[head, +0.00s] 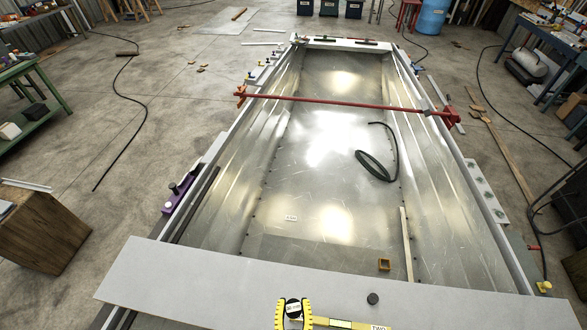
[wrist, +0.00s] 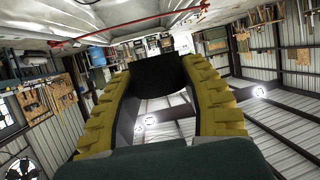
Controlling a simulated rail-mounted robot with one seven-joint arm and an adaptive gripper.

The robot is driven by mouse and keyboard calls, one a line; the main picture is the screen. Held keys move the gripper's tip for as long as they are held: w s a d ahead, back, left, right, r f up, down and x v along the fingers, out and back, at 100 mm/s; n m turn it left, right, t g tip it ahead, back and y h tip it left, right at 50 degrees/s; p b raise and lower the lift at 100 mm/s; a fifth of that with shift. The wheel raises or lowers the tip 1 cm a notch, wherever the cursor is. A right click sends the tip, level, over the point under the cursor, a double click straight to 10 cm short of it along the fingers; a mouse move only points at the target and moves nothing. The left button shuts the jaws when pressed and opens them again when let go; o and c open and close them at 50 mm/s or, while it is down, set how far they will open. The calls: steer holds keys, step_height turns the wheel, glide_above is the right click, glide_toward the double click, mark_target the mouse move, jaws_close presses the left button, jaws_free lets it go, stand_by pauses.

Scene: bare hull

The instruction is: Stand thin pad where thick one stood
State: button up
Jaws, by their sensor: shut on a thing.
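My gripper (head: 293,312), with yellow ribbed fingers, is at the bottom of the head view over the near pale board. It is shut on a dark pad (wrist: 157,72), which spans between the fingertips in the wrist view. In the head view a dark piece with a whitish face (head: 293,308) shows between the fingers. A dark round pad (head: 373,298) lies on the board to the right of my gripper, apart from it. I cannot tell from these views which pad is thicker.
The pale board (head: 190,278) crosses the open metal hull (head: 330,160). A yellow strip marked "TWO" (head: 378,327) is right of my gripper.

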steer(key=shift+r, duration=0.75)
steer(key=shift+f, duration=0.1)
steer(key=w+d+f+m+g+h+b, duration=0.2)
steer(key=d+f+m+h+b, duration=0.45)
steer(key=d+f+b, duration=0.4)
steer(key=w+a+f+m+g+h+b, duration=0.15)
steer(key=w+f+b, duration=0.45)
steer(key=b, duration=0.8)
steer(key=w+a+f+b, duration=0.2)
steer(key=w+f+b, duration=0.2)
steer(key=f+b, duration=0.7)
steer(key=w+a+f+m+h+b, duration=0.15)
steer(key=w+f+b, duration=0.3)
steer(key=b, duration=1.35)
steer(key=shift+n, duration=0.45)
steer(key=f+b, duration=0.1)
steer(key=f, duration=0.2)
steer(key=f+b, duration=0.1)
steer(key=f, duration=0.2)
steer(key=f+b, duration=0.2)
steer(key=f, duration=0.1)
steer(key=shift+a+f, duration=0.25)
steer(key=shift+a, duration=0.15)
